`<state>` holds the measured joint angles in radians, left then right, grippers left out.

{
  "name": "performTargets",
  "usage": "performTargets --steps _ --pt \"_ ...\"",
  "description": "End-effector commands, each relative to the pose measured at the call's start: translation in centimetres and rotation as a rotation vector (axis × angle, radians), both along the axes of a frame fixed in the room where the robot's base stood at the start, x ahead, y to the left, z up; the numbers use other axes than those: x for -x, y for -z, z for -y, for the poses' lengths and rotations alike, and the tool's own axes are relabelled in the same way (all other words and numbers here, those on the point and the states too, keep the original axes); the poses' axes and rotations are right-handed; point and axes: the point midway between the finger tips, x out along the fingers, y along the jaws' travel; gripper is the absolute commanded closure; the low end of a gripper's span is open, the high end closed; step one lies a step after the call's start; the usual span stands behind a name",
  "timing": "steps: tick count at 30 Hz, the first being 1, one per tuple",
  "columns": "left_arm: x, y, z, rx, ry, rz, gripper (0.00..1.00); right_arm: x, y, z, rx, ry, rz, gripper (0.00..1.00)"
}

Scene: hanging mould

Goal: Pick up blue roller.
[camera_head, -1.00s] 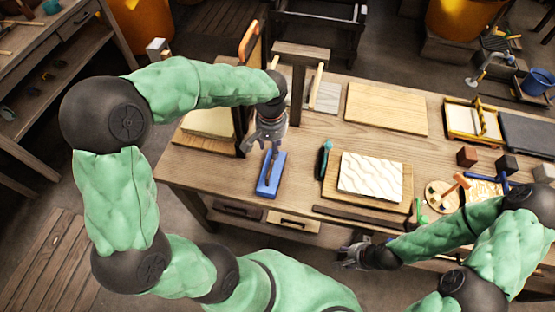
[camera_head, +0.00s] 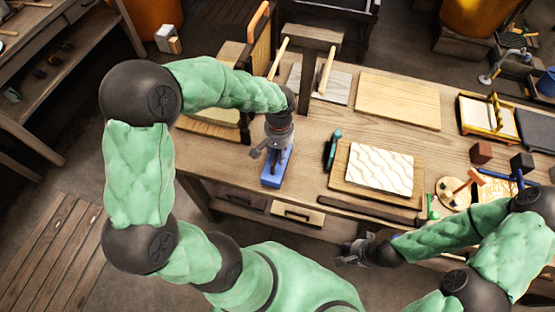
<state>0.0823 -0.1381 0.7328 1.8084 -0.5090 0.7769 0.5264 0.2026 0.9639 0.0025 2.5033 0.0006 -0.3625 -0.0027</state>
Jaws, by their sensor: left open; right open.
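A blue block-like tool (camera_head: 270,181) lies near the front left edge of the workbench, with a dark part on top. My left gripper (camera_head: 276,156) is open, directly over it and hiding its far part; I cannot tell if they touch. A blue T-shaped tool (camera_head: 513,178) lies on the right side of the bench, beside a pale patterned sheet. I cannot tell for sure from its shape which blue tool is the roller. My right gripper (camera_head: 352,255) is open and empty in front of the bench's front edge, away from both.
A wavy white slab (camera_head: 380,168) on a wooden board, a teal-handled tool (camera_head: 332,150) and a dark bar (camera_head: 370,209) lie right of the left gripper. A wooden frame (camera_head: 314,45) stands behind it. Dark cubes (camera_head: 521,162) sit at right.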

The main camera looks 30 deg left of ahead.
Motion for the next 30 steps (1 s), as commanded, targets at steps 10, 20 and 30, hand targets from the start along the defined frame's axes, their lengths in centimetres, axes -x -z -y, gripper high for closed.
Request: performTargets --steps 10,20,30 --pt "0.0 0.7 0.0 0.0 -0.001 0.001 0.66 0.0 0.2 0.0 0.0 0.0 0.0 0.58" --pt "-0.1 0.6 0.0 0.0 -0.001 0.002 1.0 0.0 0.2 0.0 0.0 0.0 0.0 0.58" --pt "-0.1 -0.3 -0.1 -0.001 -0.001 0.004 1.0 0.0 -0.1 0.0 0.0 0.0 0.0 0.58"
